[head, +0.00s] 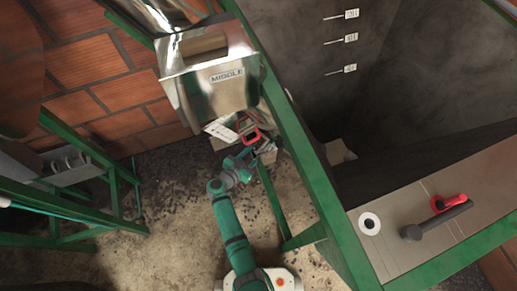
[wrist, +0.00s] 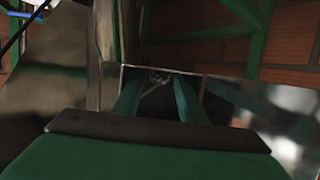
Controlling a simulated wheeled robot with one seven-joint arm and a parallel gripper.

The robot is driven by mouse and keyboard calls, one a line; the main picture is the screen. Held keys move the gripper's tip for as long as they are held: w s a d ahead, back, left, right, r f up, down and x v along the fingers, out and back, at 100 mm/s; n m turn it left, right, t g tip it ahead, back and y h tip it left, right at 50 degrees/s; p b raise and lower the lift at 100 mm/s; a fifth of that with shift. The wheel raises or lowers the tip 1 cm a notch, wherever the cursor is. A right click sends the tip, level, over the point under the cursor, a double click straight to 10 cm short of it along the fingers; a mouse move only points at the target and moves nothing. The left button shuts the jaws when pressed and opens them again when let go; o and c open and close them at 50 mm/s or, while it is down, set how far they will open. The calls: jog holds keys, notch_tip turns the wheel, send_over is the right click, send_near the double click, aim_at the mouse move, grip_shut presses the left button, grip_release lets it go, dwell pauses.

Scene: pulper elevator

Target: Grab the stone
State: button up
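I cannot pick out a stone for sure in either view. In the head view my gripper (head: 262,152) is low beside the green frame, just below the metal hopper marked MIDDLE (head: 217,95). In the wrist view my two green fingers (wrist: 157,92) stand apart with a dark gap between them. A small greyish shape (wrist: 158,77) shows near the fingertips; it is too small and dark to identify. I see nothing clearly clamped between the fingers.
Green frame posts (head: 300,175) stand right of my arm, bordering a dark tank (head: 420,75). A grey panel (head: 430,215) bears a red-and-grey handle (head: 438,220). A green stand (head: 85,210) is at left. Bare floor (head: 165,250) lies left of my arm.

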jog(key=shift+d, duration=0.1)
jog(key=shift+c, duration=0.2)
jog(key=c, duration=0.8)
jog(key=shift+w, duration=0.1)
jog(key=shift+r, duration=0.1)
